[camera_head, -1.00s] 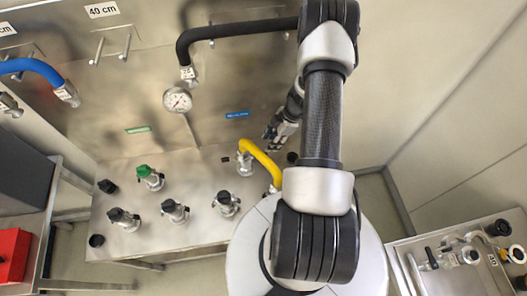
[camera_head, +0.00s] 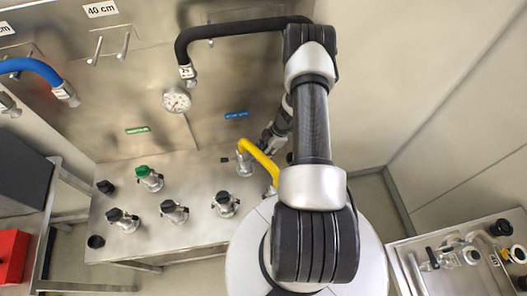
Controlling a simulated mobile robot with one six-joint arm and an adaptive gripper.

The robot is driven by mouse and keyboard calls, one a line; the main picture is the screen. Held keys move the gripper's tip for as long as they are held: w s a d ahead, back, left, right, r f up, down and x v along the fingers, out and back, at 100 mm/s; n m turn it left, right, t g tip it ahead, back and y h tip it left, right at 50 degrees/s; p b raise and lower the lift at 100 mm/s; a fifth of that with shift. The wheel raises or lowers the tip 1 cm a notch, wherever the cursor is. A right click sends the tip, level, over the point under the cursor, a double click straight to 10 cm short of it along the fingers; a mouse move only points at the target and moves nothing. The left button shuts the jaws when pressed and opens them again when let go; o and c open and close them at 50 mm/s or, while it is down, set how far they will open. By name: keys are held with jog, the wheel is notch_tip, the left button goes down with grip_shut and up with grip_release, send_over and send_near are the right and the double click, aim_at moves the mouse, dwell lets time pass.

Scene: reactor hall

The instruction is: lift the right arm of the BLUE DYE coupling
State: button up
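A small blue label (camera_head: 236,115) is on the steel back panel; its text is too small to read. A small dark lever arm (camera_head: 225,159) sticks out on the coupling's left. Its right arm I cannot make out; the hose and gripper are in that area. My gripper (camera_head: 268,142) is just right of and behind the top of the hose, partly covered by my arm. Whether its fingers are open I cannot tell.
Several capped couplings stand on the bench (camera_head: 195,232), one with a green top (camera_head: 149,177) under a green label (camera_head: 137,130). A red box (camera_head: 12,255) is at left, a second steel table at right.

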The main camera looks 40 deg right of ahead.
grip_shut()
jog(key=p, duration=0.2)
jog(key=r+g+h+p, duration=0.1)
jog(key=p, duration=0.1)
jog(key=shift+a+r, duration=0.15)
jog(key=shift+a, duration=0.2)
jog(key=shift+r+h+p, duration=0.1)
jog(key=shift+h+p, duration=0.4)
jog(key=shift+p, duration=0.6)
jog(key=shift+w+g+p, duration=0.15)
jog(key=shift+g+p, duration=0.15)
jog(key=shift+p, duration=0.2)
jog(key=shift+h, duration=0.3)
jog(key=shift+o, duration=1.4)
grip_release()
